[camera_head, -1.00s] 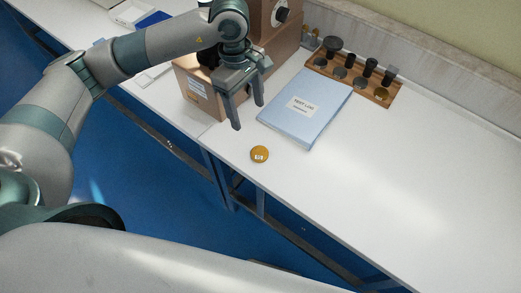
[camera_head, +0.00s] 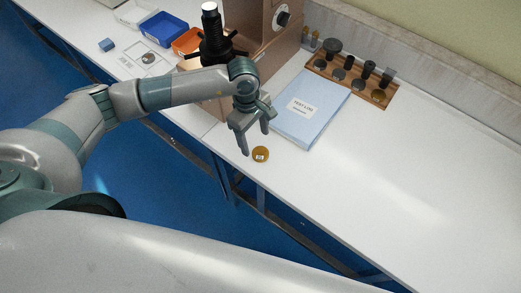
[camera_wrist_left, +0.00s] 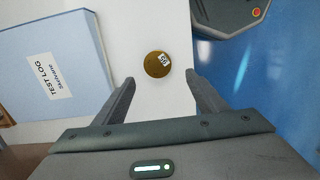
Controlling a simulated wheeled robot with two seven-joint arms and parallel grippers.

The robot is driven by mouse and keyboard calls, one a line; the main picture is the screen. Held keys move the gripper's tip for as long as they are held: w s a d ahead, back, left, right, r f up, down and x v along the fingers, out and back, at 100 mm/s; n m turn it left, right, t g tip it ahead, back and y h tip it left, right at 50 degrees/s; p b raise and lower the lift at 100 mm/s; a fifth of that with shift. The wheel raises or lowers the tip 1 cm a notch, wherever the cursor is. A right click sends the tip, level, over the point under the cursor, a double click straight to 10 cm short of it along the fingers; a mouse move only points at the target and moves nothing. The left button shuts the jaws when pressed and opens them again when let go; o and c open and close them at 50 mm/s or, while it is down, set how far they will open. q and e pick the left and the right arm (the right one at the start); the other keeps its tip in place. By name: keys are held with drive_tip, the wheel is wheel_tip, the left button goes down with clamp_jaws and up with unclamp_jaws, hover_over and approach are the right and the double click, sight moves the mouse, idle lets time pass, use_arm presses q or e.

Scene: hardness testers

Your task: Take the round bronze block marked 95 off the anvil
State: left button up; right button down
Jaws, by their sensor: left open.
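The round bronze block (camera_head: 260,154) lies flat on the white table near its front edge, not on the anvil. It has a white label; in the left wrist view the block (camera_wrist_left: 157,64) shows between and beyond my fingertips, its label turned and hard to read. My left gripper (camera_head: 257,143) is open and empty, just above and beside the block. In the left wrist view its two fingers (camera_wrist_left: 160,80) stand apart with the block ahead of them. The hardness tester (camera_head: 283,55) stands behind my left arm; its dark spindle (camera_head: 211,30) shows, the anvil is not clearly visible. My right gripper is not in view.
A blue test log binder (camera_head: 309,108) lies right behind the gripper. A wooden rack (camera_head: 350,80) with several anvils and discs stands by the wall. Blue (camera_head: 164,26) and orange (camera_head: 186,41) bins stand at the far left. The table's right side is clear.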

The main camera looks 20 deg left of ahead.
sight(260, 153)
use_arm(q)
drive_tip(key=shift+f, duration=0.35)
drive_tip(key=shift+d, duration=0.1)
drive_tip(key=shift+s+d+f+p, duration=0.1)
drive_tip(key=shift+d+f+p, duration=0.1)
drive_tip(key=shift+f+p, duration=0.3)
drive_tip(key=f+p, duration=0.1)
drive_tip(key=d+f+p, duration=0.1)
drive_tip(key=f, duration=0.1)
drive_tip(key=shift+f, duration=0.55)
drive_tip(key=shift+c, duration=0.2)
drive_tip(key=c, duration=1.4)
drive_tip(key=shift+r, duration=0.15)
drive_tip(key=shift+c, duration=0.2)
